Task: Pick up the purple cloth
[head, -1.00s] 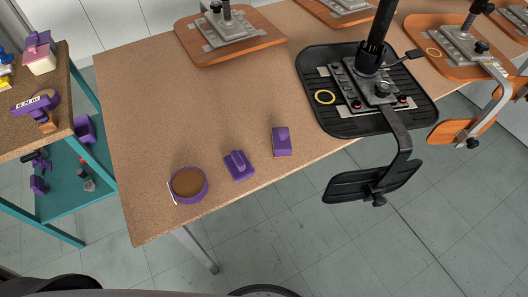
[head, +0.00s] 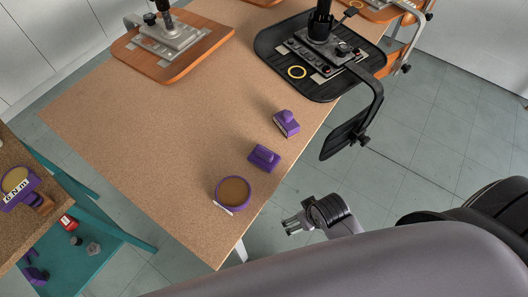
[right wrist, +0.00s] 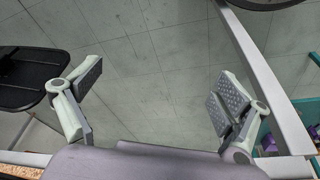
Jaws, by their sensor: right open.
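Two small purple pieces lie near the table's front edge in the head view: a middle one (head: 265,157) with a raised strip on top, and a farther one (head: 287,122) with a raised top. I cannot tell for sure which of them is the purple cloth. My right gripper (head: 290,226) is low in the head view, off the table's front edge and apart from both pieces. In the right wrist view its two fingers (right wrist: 158,90) stand wide apart with only grey floor between them. My left gripper is not in view.
A purple-rimmed round thing with a brown inside (head: 233,193) sits nearest the table corner. The brown table (head: 150,130) is clear to the left. A teal-framed stand (head: 100,210) is at the left.

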